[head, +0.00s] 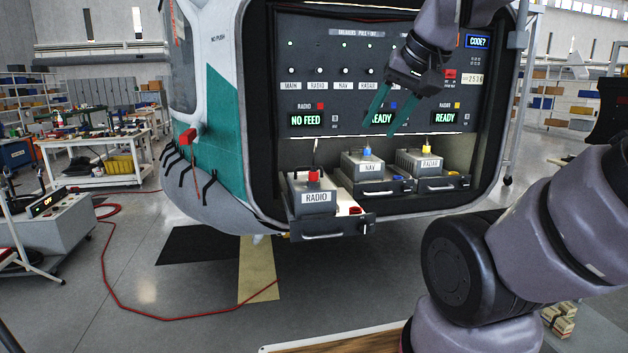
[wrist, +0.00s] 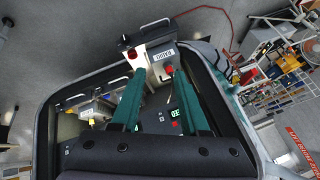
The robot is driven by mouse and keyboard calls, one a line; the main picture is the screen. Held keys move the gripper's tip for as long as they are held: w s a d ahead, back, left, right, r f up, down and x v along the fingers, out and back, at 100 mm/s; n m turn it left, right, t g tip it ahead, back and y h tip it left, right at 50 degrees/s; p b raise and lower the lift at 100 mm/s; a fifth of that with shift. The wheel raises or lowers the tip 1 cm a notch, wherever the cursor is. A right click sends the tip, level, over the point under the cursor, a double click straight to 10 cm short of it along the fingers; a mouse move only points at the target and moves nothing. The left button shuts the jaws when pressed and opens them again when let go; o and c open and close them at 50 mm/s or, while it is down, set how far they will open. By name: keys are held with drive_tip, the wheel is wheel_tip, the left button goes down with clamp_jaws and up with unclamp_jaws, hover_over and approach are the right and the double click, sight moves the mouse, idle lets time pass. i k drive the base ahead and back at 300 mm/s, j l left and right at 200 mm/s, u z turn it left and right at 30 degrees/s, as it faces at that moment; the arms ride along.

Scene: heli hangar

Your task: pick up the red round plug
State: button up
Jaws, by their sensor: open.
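A red round plug (head: 313,176) stands on top of the grey box labelled RADIO (head: 316,197), which sits on a pulled-out tray. In the wrist view the red piece (wrist: 168,69) on the box shows near the right fingertip, partly hidden. A second red round piece (head: 355,210) lies on the tray (head: 332,230) right of the box; it also shows in the wrist view (wrist: 138,54). I cannot tell for sure which is the loose one. My gripper (head: 380,128), with long teal fingers, is open and empty, above and right of the RADIO box; it also shows in the wrist view (wrist: 157,75).
The NAV box (head: 370,168) with a blue plug and the RADAR box (head: 425,163) with a yellow plug sit to the right. The panel (head: 340,70) behind reads NO FEED under RADIO. The bay's frame surrounds this area. Open floor lies below left, with a red hose (head: 110,270).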

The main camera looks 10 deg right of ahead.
sight(313, 174)
drive_tip(key=i+j+z, duration=0.15)
drive_tip(key=j+z, duration=0.15)
drive_tip(key=j, duration=0.35)
drive_tip(key=j+z, duration=0.3)
drive_tip(key=j, duration=0.3)
